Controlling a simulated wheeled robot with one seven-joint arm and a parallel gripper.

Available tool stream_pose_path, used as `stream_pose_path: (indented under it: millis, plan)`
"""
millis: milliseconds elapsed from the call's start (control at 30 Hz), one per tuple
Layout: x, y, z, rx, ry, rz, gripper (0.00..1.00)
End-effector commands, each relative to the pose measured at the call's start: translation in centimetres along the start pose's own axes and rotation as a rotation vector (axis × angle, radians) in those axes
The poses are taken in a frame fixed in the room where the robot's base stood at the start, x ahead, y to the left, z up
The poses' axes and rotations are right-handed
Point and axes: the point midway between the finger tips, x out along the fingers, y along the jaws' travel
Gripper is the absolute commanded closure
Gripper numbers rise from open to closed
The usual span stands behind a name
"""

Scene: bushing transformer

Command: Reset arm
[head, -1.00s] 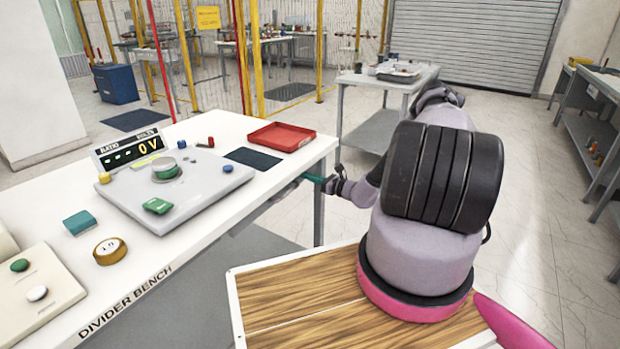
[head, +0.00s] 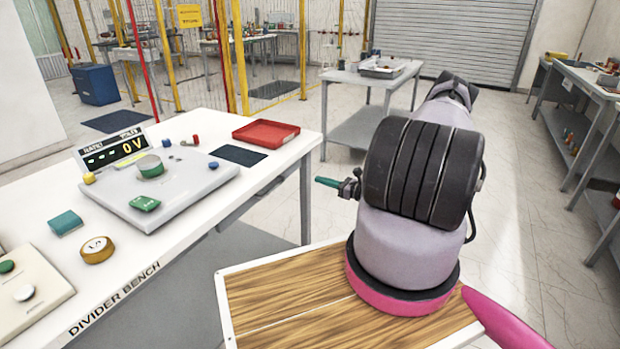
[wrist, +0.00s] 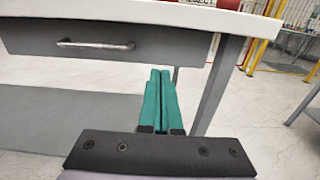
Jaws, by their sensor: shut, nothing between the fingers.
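My gripper (head: 327,182) has green fingers and shows just left of my folded arm in the head view, off the right edge of the divider bench (head: 165,272). In the wrist view the green fingers (wrist: 159,85) lie side by side, shut and empty. They point toward the bench's leg and the grey drawer (wrist: 110,52) under its top. My arm's upper links hide part of the floor behind them.
On the bench stand a grey panel with a 0 V display (head: 128,147), a red tray (head: 266,133), a dark mat (head: 238,155) and a teal block (head: 66,222). A grey cart (head: 345,76) stands behind my arm. Another bench (head: 590,88) is at right. Floor between is clear.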

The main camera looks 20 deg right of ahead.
Motion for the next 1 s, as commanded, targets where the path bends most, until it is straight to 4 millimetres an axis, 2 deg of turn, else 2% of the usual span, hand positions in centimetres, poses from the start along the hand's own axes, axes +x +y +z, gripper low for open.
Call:
stream_pose_path:
  millis: [100,267,367,433,567,667,833,1000]
  plan:
    - [-0.9,0.0,0.0,0.000,-0.001,-0.001,1.00]
    - [-1.2,0.0,0.1,-0.001,-0.001,0.001,1.00]
    - [-0.9,0.1,1.0,-0.022,0.007,0.027,1.00]
    - [-0.4,0.3,2.6,-0.055,0.021,0.074,1.00]
    - [1.0,1.6,7.4,-0.165,0.070,0.222,1.00]
    - [1.9,3.3,11.6,-0.268,0.120,0.354,1.00]
    - [2.7,6.7,18.3,-0.447,0.209,0.555,1.00]
    - [2.7,10.4,24.5,-0.637,0.305,0.729,1.00]
